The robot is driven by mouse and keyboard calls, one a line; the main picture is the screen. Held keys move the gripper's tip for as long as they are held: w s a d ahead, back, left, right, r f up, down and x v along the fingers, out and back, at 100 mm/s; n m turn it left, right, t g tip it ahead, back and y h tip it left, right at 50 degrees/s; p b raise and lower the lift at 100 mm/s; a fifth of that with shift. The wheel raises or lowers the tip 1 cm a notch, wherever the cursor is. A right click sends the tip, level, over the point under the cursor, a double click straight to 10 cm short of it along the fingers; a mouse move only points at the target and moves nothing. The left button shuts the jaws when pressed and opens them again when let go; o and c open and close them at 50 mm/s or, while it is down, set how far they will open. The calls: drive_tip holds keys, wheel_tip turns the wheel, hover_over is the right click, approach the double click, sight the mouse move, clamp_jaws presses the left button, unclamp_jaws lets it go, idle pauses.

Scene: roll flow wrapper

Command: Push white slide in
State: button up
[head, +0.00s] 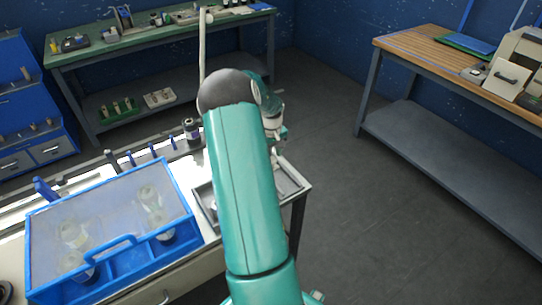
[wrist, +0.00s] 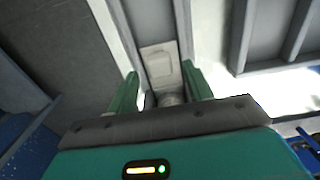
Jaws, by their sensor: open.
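In the wrist view my gripper (wrist: 161,72) is open, with its two green fingers apart. I cannot tell whether a finger touches either one. In the head view my arm hides most of the area around the gripper, and I cannot make out the slide there.
The wrapper's blue-framed clear cover (head: 112,285) stands left of my arm, with several jar-like things under it. A metal tray (head: 296,184) lies right of my arm. A green-topped bench (head: 150,38) and a wooden-topped bench (head: 440,62) stand farther back. The floor (head: 370,240) at right is clear.

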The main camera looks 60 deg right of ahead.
wheel_tip(320, 180, up, 12)
drive_tip(key=shift+r, duration=0.25)
idle(0.6)
drive_tip(key=w+a+r+n+t, duration=0.1)
drive_tip(key=w+a+r, duration=0.3)
drive_tip(key=a, duration=0.5)
drive_tip(key=w+a+r+t, duration=0.1)
drive_tip(key=w+a+r, duration=0.1)
drive_tip(key=a+r, duration=0.6)
drive_tip(key=w+a+r+n+t, duration=0.1)
drive_tip(key=w+a+r, duration=0.15)
drive_tip(key=a, duration=0.85)
drive_tip(key=s+a+r+n+t, duration=0.1)
drive_tip(key=s+a, duration=0.5)
drive_tip(key=a, duration=0.6)
drive_tip(key=s+a+r+n+t, duration=0.1)
drive_tip(key=s+a, duration=0.5)
drive_tip(key=a, duration=0.6)
drive_tip(key=shift+a+r+n+t, duration=0.3)
drive_tip(key=shift+a+n, duration=0.1)
drive_tip(key=shift+n, duration=0.3)
